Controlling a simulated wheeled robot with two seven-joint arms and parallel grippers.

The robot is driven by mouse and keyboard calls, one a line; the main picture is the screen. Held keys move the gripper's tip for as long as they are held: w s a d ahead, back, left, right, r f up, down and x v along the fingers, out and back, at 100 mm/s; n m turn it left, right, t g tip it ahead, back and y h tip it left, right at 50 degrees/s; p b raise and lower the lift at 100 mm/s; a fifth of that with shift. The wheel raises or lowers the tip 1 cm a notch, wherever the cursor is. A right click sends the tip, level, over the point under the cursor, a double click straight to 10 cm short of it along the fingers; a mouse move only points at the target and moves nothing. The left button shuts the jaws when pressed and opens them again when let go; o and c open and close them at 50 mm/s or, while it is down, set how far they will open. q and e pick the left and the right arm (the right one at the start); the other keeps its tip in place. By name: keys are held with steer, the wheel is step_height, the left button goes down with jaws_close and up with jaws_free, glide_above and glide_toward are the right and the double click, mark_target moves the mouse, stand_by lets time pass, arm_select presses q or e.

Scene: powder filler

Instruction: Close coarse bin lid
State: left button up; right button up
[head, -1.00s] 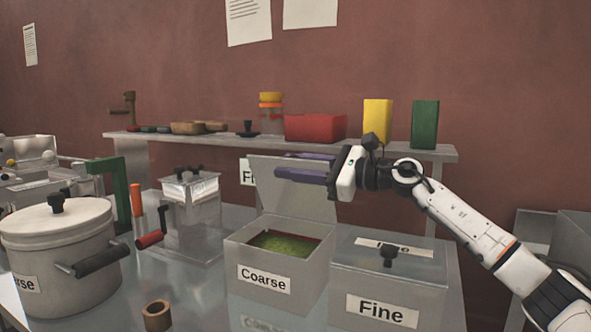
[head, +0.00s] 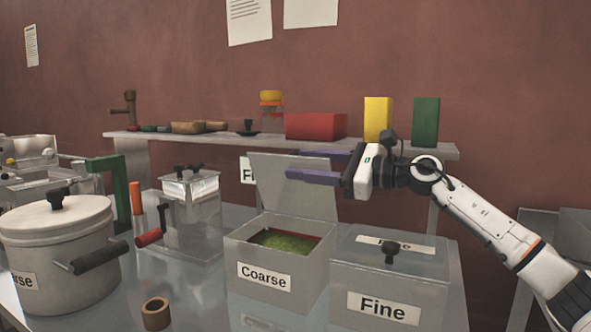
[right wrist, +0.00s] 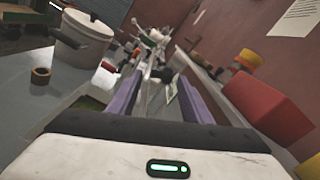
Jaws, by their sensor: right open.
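The coarse bin (head: 275,287) is a grey box labelled "Coarse", with green contents (head: 285,242) showing inside. Its lid (head: 283,195) stands open, tilted up at the back of the bin. My right gripper (head: 294,164) has two purple fingers, open, at the lid's upper right part. The near finger is in front of the lid; the far finger is partly hidden behind its top edge. In the right wrist view the fingers (right wrist: 158,84) are spread apart. Whether they touch the lid I cannot tell. My left gripper is out of view.
The closed fine bin (head: 385,280) stands right of the coarse bin. A large pot (head: 60,245) and a brown ring (head: 156,314) are at the left. A shelf (head: 270,141) behind holds a red box (head: 316,126) and yellow and green boxes.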

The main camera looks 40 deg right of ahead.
arm_select(q)
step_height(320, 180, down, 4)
steer(key=b, duration=0.5)
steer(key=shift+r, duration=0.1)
arm_select(e)
steer(key=v, duration=0.7)
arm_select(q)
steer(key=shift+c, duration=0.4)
arm_select(e)
steer(key=shift+s+d, duration=0.1)
steer(key=shift+s, duration=0.05)
steer(key=shift+c, duration=0.4)
